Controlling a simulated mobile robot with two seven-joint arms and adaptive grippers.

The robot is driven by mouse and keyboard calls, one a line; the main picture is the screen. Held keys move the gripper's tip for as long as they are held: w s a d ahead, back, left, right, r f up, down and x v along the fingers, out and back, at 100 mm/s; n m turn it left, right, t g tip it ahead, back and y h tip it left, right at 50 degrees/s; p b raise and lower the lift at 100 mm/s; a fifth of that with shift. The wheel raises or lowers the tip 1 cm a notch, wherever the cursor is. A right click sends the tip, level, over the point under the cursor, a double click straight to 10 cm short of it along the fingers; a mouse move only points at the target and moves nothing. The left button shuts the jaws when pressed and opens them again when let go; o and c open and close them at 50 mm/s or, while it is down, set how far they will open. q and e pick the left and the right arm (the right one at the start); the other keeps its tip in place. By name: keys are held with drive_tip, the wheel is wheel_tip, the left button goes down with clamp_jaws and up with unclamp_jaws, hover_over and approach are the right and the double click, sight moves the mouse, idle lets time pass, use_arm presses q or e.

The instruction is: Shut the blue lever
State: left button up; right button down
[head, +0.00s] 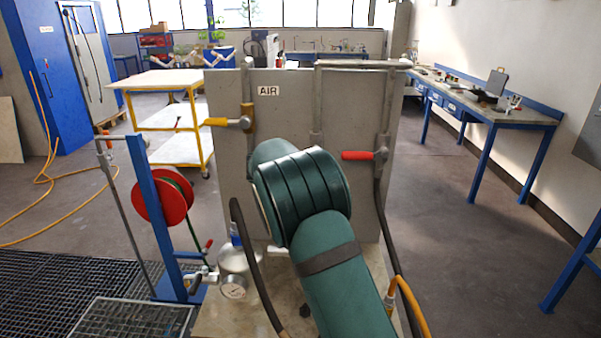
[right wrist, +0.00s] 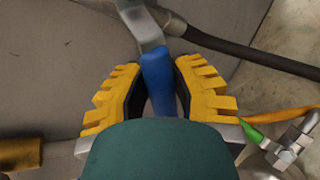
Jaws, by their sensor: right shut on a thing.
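The blue lever (right wrist: 158,80) shows in the right wrist view, on a grey metal valve arm (right wrist: 143,25) that comes down from the top. My right gripper (right wrist: 160,88) is shut on it, with a yellow-and-black finger on each side. The lever's lower end is hidden by the teal wrist housing. In the head view my teal right arm covers the middle of the grey panel (head: 290,105) and hides both the gripper and the lever. My left gripper is in neither view.
A yellow lever (head: 216,122) and a red lever (head: 357,156) flank my arm on the panel. Below are a gauge (head: 233,286), dark hoses and a yellow hose (head: 413,305). A red reel (head: 162,195) stands left.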

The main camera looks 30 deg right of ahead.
drive_tip(key=shift+w+a+r+m+t+y, duration=0.15)
drive_tip(key=shift+a+r+m+t+y, duration=0.1)
drive_tip(key=shift+r+m+y, duration=0.3)
drive_tip(key=shift+w+a+r+m+t+y, duration=0.1)
drive_tip(key=shift+a+r+m+t+y, duration=0.1)
drive_tip(key=shift+r+m+y, duration=0.35)
drive_tip(key=shift+w+a+r+m+t+y+b, duration=0.15)
drive_tip(key=shift+r+m+t+y+b, duration=0.25)
drive_tip(key=shift+r+m+y, duration=0.6)
drive_tip(key=shift+r, duration=0.2)
drive_tip(key=c, duration=0.7)
unclamp_jaws()
drive_tip(key=shift+c, duration=0.2)
drive_tip(key=shift+a, duration=0.1)
drive_tip(key=v, duration=1.2)
drive_tip(key=shift+f, duration=0.1)
